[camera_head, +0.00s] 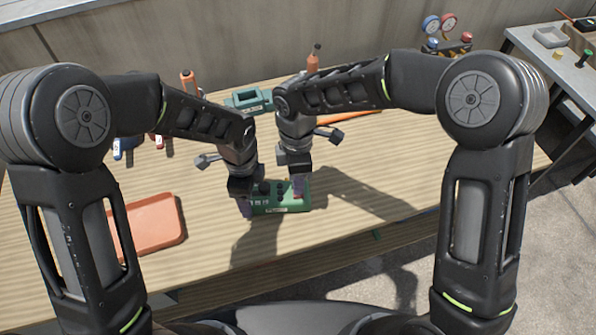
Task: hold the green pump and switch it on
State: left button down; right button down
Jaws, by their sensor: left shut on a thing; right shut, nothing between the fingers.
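The green pump (271,207) lies on the wooden table near its front edge, in the middle of the head view. My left gripper (246,206) is at the pump's left end and is shut on it. My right gripper (298,188) is shut and empty, with its fingertips at the pump's right end, over its top. I cannot tell whether the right fingertips touch the pump. Small dark parts show on the pump's top between the grippers. The switch and its position are too small to make out.
An orange-red tray (150,226) lies to the left on the table (350,200). A green-grey container (248,100) and orange-topped bottles (313,60) stand behind my arms. A gauge set (440,35) is at the back right. The table right of the pump is clear.

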pick_arm(q)
jog(key=shift+f, duration=0.2)
pick_arm(e)
notch_tip(320, 180, up, 14)
jog(key=shift+w, duration=0.25)
pick_arm(q)
jog(key=shift+a, duration=0.1)
pick_arm(e)
jog(key=shift+w+d+r+m, duration=0.1)
jog(key=shift+w+d+m, duration=0.1)
jog(key=shift+m, duration=0.2)
pick_arm(q)
jog(key=shift+s, duration=0.1)
